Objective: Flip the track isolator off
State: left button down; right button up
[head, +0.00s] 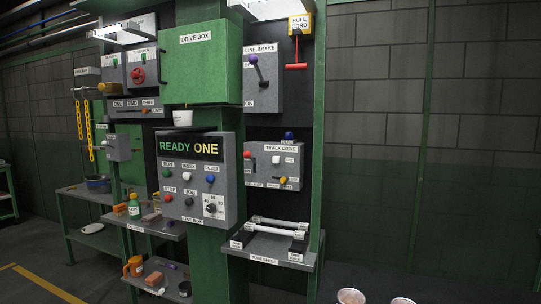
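The grey track drive box (273,166) is on the panel right of the green column, below the line brake box. It has a red-knobbed lever (248,155) at its left side, a white knob (276,160) in the middle and a yellow-knobbed handle (284,180) at lower right. A blue knob (289,135) stands on its top. The small labels are too blurred to read, so I cannot tell which control is the isolator or its position. Neither gripper is in view.
The line box (195,178) with several buttons is to the left. The line brake lever (259,70) and red pull-cord handle (296,66) are above. A tube shelf (268,247) with white tubes juts out below. Open floor lies to the right.

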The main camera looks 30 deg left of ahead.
aim_at(247, 154)
jog(key=i, duration=1)
